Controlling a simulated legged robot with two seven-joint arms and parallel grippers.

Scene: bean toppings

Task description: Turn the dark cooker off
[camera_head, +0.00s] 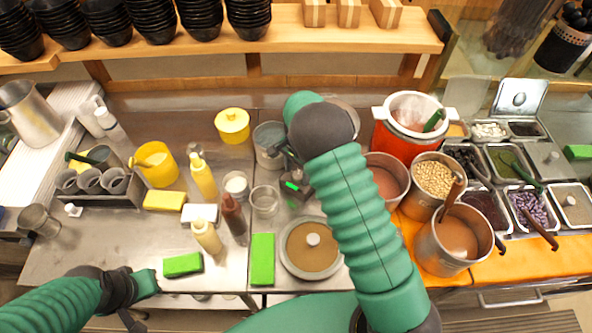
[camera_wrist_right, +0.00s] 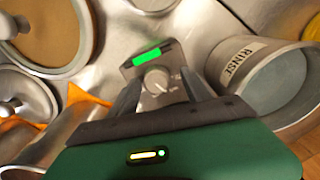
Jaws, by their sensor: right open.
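A small grey control box with a lit green display and a round knob (camera_wrist_right: 157,80) sits between the fingers of my right gripper (camera_wrist_right: 163,92) in the right wrist view. The fingers are open, one on each side of the knob; I cannot tell whether they touch it. In the head view the box (camera_head: 294,188) shows beside my right gripper (camera_head: 285,162), partly hidden by my arm. A round pan with a brown lid (camera_head: 312,262) stands just below the box. I cannot tell which vessel is the dark cooker. My left gripper (camera_head: 128,298) is low at left, away from the box.
A metal pot marked RINSE (camera_wrist_right: 275,90) stands close to the right of the gripper. An orange-red cooker (camera_head: 393,140), bean pots (camera_head: 435,178) and topping trays (camera_head: 535,210) fill the right side. Sauce bottles (camera_head: 203,180) and green sponges (camera_head: 262,260) stand left of the box.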

